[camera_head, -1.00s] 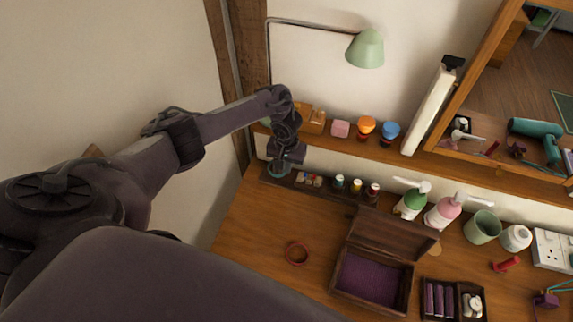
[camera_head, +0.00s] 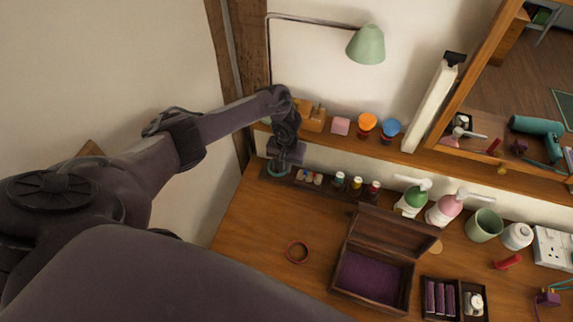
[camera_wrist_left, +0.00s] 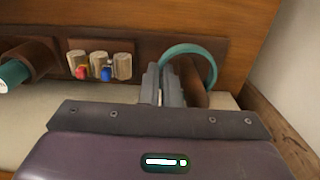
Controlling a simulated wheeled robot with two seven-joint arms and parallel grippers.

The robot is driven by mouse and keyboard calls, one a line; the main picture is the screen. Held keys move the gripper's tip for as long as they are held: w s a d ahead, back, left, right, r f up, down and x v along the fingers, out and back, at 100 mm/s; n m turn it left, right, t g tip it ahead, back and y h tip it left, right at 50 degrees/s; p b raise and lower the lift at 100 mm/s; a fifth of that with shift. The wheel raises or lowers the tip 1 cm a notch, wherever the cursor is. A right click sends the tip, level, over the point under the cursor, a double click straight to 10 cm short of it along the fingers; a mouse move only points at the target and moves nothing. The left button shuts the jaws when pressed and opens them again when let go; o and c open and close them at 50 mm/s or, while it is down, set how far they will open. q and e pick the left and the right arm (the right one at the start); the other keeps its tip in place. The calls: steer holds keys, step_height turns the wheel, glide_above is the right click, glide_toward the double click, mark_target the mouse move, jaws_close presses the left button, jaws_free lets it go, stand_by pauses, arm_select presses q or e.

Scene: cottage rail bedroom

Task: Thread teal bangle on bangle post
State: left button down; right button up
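The teal bangle (camera_head: 278,169) is at the left end of the dark rack, below my left gripper (camera_head: 287,156). In the left wrist view the bangle (camera_wrist_left: 207,55) stands on edge as an arc, its near side at the finger tips. My left gripper (camera_wrist_left: 165,85) looks shut on it. A brown rounded post (camera_wrist_left: 193,82) shows right beside the fingers, within the outline of the bangle; the fingers hide part of it. I cannot tell whether the bangle is around the post or only in front of it. My right gripper is in neither view.
The dark rack (camera_head: 328,188) holds small bottles and pegs along the wall. Pump bottles (camera_head: 411,201) stand to the right. A shelf (camera_head: 340,134) runs above the rack.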

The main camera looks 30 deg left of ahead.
arm_select(q)
steer(key=shift+f+b, duration=0.85)
steer(key=shift+f, duration=0.4)
steer(key=c, duration=1.6)
jaws_free()
step_height(320, 180, up, 8)
steer(key=shift+d+f, duration=0.1)
steer(key=shift+d+p, duration=0.15)
steer(key=shift+p, duration=0.15)
